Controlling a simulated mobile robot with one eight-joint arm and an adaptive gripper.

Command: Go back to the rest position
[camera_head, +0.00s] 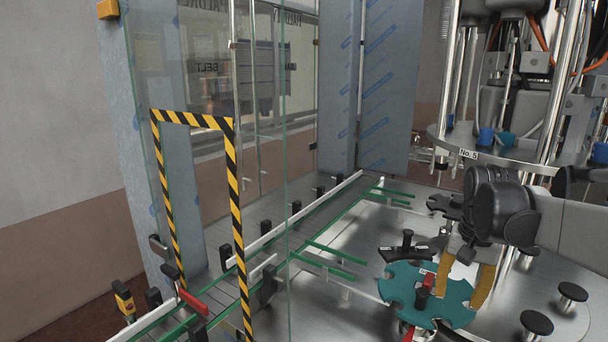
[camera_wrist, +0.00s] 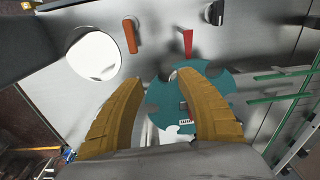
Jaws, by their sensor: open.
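My gripper (camera_head: 463,282) has two yellow ribbed fingers and hangs at the right of the head view, over the steel machine deck by the teal star wheel (camera_head: 403,287). In the wrist view my gripper (camera_wrist: 160,85) is open, with its fingers spread and nothing between the tips. The teal star wheel (camera_wrist: 220,88) shows behind the right finger, which hides part of it. I cannot tell whether a finger touches the wheel.
A glass panel with a yellow-black striped frame (camera_head: 236,190) stands at the left. A conveyor with green guide rails (camera_head: 340,252) crosses the deck. Black knobs (camera_head: 537,322) stand at the right front. A round plate marked No. 5 (camera_head: 450,150) and steel columns stand behind my arm.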

